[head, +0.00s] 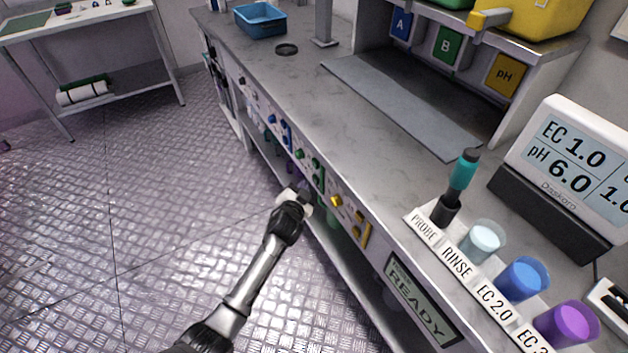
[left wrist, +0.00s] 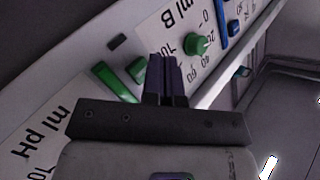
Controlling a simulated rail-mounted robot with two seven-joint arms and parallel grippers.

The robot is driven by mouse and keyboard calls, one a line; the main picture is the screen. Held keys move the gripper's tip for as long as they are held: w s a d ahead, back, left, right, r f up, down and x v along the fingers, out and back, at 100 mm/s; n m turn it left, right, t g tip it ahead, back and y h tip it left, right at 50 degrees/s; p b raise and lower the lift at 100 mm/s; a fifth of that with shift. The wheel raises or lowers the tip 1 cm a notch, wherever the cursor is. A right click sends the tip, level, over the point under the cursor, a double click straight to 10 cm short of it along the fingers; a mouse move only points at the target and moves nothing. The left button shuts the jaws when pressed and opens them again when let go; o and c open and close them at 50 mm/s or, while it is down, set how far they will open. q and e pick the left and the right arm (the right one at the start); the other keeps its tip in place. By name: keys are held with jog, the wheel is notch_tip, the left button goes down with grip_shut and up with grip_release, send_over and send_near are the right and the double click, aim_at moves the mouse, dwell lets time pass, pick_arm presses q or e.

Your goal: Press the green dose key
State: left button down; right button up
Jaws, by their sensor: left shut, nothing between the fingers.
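The green B dosing panel is on the bench front. In the left wrist view it carries a round green dial (left wrist: 197,45), a small green key (left wrist: 137,70) and a long green bar (left wrist: 117,82). The small key is just left of the fingertips, partly behind the fingers; I cannot tell whether they touch it. My left gripper (left wrist: 164,58) is shut and empty, pointing at the panel. In the head view the left gripper (head: 304,190) is at the bench front, below the green controls (head: 318,178). My right gripper is not in view.
Yellow pH controls (head: 352,222) and a READY display (head: 420,300) are to the right along the front; blue controls (head: 283,130) are to the left. On the bench top are a probe (head: 459,185), several cups and a blue tray (head: 260,19). The floor in front is clear.

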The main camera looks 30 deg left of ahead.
pick_arm(q)
jog(key=shift+w+d, duration=0.1)
jog(key=shift+w, duration=0.15)
jog(key=shift+w+d, duration=0.1)
jog(key=shift+w, duration=0.1)
dwell(0.7)
jog(key=shift+w+d+b, duration=0.2)
jog(key=shift+w+b, duration=0.1)
jog(key=shift+w, duration=0.05)
dwell(0.3)
jog(key=shift+s+a, duration=0.1)
jog(key=shift+s, duration=0.05)
dwell(0.4)
jog(key=shift+s+a+p, duration=0.25)
jog(key=shift+s+p, duration=0.4)
jog(key=shift+p, duration=0.05)
